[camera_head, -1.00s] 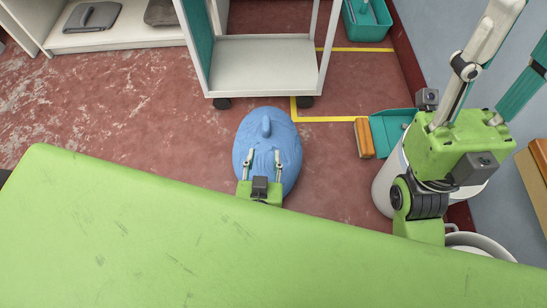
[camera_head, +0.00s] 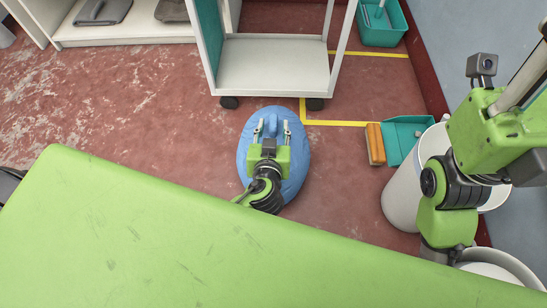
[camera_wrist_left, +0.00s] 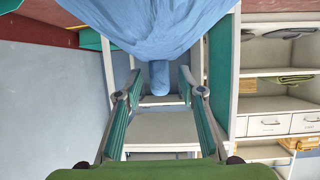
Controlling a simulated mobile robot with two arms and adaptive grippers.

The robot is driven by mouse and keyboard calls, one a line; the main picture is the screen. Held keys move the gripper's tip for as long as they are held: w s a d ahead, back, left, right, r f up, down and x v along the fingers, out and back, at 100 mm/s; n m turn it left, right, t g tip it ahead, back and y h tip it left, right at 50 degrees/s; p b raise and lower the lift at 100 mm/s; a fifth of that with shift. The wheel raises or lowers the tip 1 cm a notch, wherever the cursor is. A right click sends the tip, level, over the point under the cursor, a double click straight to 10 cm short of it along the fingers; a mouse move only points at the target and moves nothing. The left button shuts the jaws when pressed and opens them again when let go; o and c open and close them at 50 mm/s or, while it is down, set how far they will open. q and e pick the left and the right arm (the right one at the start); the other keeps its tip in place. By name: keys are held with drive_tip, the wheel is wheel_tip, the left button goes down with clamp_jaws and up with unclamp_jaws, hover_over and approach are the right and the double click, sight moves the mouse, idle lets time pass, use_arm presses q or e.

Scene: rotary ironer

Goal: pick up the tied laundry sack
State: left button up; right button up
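The tied laundry sack (camera_head: 303,155) is blue, round and lies on the floor below the white trolley. Its knotted top (camera_head: 272,122) is a short blue stub. My left gripper (camera_head: 272,130) is over the sack with its two fingers apart, one on each side of the stub. In the left wrist view the sack (camera_wrist_left: 160,30) fills the top, and the stub (camera_wrist_left: 160,77) hangs between the spread teal-padded fingers without visible contact. My right gripper (camera_head: 520,85) is at the right edge, its fingertips cut off by the frame.
The green tabletop (camera_head: 150,235) covers the lower left. A white trolley (camera_head: 275,70) on casters stands just behind the sack. A brush (camera_head: 375,145), teal dustpan (camera_head: 400,138) and white bin (camera_head: 402,195) are to the right. Floor left of the sack is clear.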

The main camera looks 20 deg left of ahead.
use_arm(q)
drive_tip(key=shift+x, duration=1)
drive_tip(key=shift+c, duration=0.3)
